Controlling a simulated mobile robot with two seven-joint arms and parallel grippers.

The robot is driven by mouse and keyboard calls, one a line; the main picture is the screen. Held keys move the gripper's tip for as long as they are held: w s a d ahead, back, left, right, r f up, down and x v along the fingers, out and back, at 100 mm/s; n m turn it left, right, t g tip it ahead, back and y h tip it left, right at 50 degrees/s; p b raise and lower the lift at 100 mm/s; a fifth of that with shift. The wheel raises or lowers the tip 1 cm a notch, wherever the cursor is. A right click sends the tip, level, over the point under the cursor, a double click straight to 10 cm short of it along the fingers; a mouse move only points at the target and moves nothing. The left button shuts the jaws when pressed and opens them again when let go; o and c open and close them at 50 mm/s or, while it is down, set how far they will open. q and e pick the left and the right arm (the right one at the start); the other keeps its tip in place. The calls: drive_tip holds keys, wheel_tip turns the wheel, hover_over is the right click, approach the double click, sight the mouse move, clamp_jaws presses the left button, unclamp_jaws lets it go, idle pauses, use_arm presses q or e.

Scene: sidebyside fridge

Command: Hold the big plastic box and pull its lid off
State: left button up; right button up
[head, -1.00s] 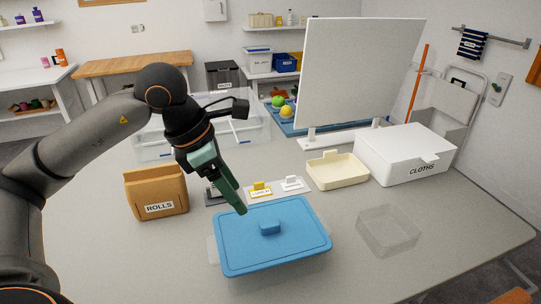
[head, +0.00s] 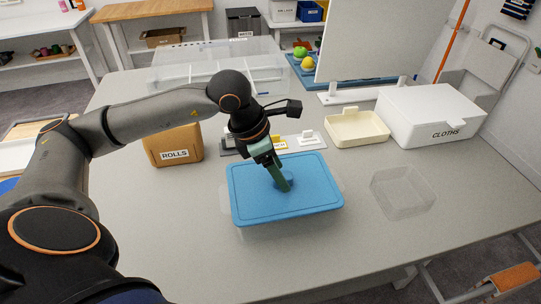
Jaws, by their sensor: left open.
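The big plastic box (head: 238,231) is clear and sits on the grey table. Its blue lid (head: 318,181) lies on top and covers it, with a small raised blue handle in the middle. My left gripper (head: 284,184) points down over the middle of the lid, with its green fingers at the handle and hiding much of it. The fingers are open; I cannot tell whether they touch the handle. My right gripper is not in view.
A brown ROLLS holder (head: 173,147) stands left of the box. Behind it are small label stands, a cream tray (head: 357,129) and a white CLOTHS box (head: 432,115). A small clear container (head: 403,192) stands to the right. The front of the table is clear.

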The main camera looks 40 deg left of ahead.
use_arm(q)
drive_tip(key=shift+w+d+f, duration=0.1)
drive_tip(key=shift+f, duration=0.3)
clamp_jaws()
idle(0.4)
